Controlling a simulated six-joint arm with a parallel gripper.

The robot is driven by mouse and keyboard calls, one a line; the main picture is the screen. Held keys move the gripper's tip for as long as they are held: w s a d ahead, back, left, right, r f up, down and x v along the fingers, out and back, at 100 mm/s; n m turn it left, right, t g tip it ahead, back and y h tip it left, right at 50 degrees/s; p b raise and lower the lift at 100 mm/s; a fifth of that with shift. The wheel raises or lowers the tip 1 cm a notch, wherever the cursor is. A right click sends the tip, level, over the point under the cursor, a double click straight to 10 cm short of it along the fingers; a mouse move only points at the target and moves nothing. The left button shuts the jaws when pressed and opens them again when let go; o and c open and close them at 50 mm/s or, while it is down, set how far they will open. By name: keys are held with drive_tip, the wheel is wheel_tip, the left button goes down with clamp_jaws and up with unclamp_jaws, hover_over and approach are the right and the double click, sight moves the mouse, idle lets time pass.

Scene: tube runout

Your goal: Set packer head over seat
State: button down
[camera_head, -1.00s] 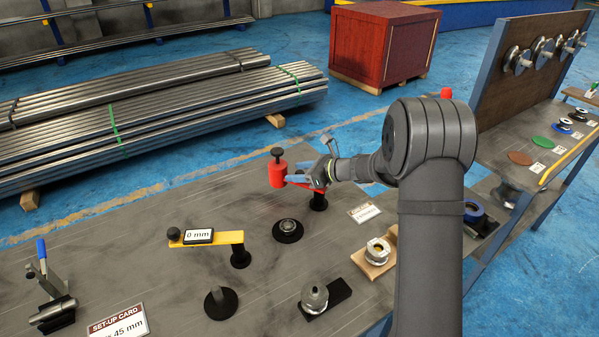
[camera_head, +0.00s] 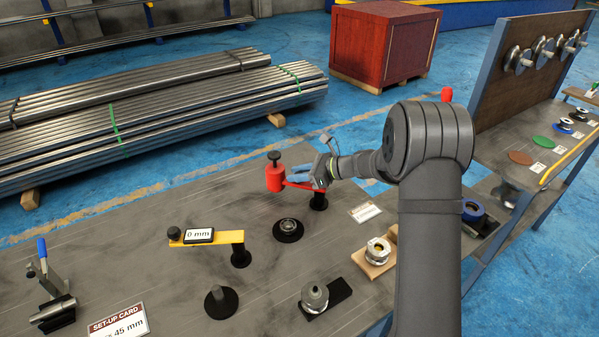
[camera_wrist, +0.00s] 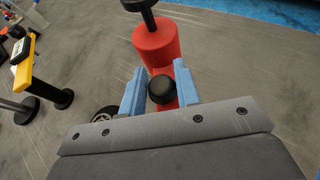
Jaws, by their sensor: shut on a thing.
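The packer head is a red cylinder (camera_head: 275,178) with a black knob on top, on a red swing arm (camera_head: 299,185) carried by a black post (camera_head: 318,203). My gripper (camera_head: 300,173) is over the red arm, behind the head. In the wrist view, its blue fingers (camera_wrist: 160,82) are on both sides of a small black knob (camera_wrist: 162,90) on the arm, with the red head (camera_wrist: 157,46) just beyond. What looks like the seat, a round black base with a metal ring (camera_head: 288,227), stands in front of the head. The head is not above it.
A yellow arm (camera_head: 212,237) with a "0 mm" display stands left of the seat. A black-based post (camera_head: 220,300), a metal fitting (camera_head: 315,296) and a fitting on a wooden block (camera_head: 377,252) stand nearer. The bench between seat and head is clear.

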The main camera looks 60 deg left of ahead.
drive_tip(key=n+g+h, duration=0.1)
drive_tip(key=s+d+n+g+h, duration=0.1)
drive_tip(key=shift+n, duration=0.4)
drive_tip(key=shift+s+d+n+g+h, duration=0.2)
drive_tip(key=shift+d+n+g+h, duration=0.45)
drive_tip(key=shift+n+h, duration=1)
drive_tip(key=shift+s+d+n+g+h, duration=0.2)
drive_tip(key=shift+d+n+g+h, duration=0.1)
drive_tip(key=shift+d+n+h, duration=1.25)
drive_tip(key=shift+s+d+n+g+h, duration=0.2)
drive_tip(key=shift+d+n+g+h, duration=0.25)
drive_tip(key=shift+n+h, duration=1.2)
drive_tip(key=shift+m+h, duration=0.25)
drive_tip(key=shift+h, duration=0.2)
drive_tip(key=c, duration=1.1)
unclamp_jaws()
